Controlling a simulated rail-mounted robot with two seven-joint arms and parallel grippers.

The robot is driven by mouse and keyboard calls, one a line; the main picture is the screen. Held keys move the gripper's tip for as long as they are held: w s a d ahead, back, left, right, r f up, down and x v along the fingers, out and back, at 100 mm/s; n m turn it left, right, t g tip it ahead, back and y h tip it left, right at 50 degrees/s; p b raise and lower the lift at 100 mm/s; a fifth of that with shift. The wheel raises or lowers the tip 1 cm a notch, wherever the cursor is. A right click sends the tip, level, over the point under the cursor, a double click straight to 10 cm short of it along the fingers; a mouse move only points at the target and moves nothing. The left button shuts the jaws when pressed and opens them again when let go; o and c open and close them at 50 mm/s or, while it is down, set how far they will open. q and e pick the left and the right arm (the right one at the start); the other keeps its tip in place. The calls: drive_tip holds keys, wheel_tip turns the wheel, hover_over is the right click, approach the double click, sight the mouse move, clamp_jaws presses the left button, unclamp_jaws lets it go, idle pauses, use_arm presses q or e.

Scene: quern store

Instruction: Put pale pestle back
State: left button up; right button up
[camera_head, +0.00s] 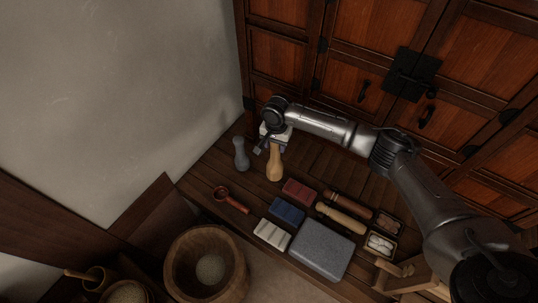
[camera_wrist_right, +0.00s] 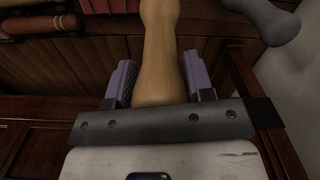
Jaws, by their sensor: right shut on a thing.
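The pale wooden pestle (camera_head: 274,165) is roughly upright over the back left of the wooden bench, its wide end down. My right gripper (camera_head: 273,143) is shut on its upper part. In the right wrist view the pestle (camera_wrist_right: 162,45) runs between the two purple-grey fingers (camera_wrist_right: 158,84). I cannot tell whether its foot touches the bench. A grey pestle (camera_head: 240,155) stands just left of it, apart from it. My left gripper is not in view.
On the bench (camera_head: 208,168) lie a red ladle (camera_head: 231,200), a red block (camera_head: 299,191), a blue block (camera_head: 286,211), a tan wooden roller (camera_head: 341,218) and a grey stone slab (camera_head: 321,249). A large wooden mortar (camera_head: 179,262) stands in front. A cabinet (camera_head: 345,45) rises behind.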

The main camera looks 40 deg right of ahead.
sight(275, 158)
drive_tip(key=shift+w+a+f+b, duration=0.2)
drive_tip(key=shift+w+f+b, duration=0.15)
drive_tip(key=shift+w, duration=0.35)
drive_tip(key=shift+w+a+f+b, duration=0.25)
drive_tip(key=shift+w+f, duration=0.2)
drive_tip(key=shift+w, duration=0.25)
wheel_tip(275, 158, down, 4)
drive_tip(key=b, duration=0.2)
drive_tip(key=shift+d+b, duration=0.1)
drive_tip(key=shift+b, duration=0.25)
drive_tip(key=shift+s, duration=0.1)
drive_tip(key=o, duration=1.1)
drive_tip(key=shift+f, duration=0.15)
drive_tip(key=shift+o, duration=0.5)
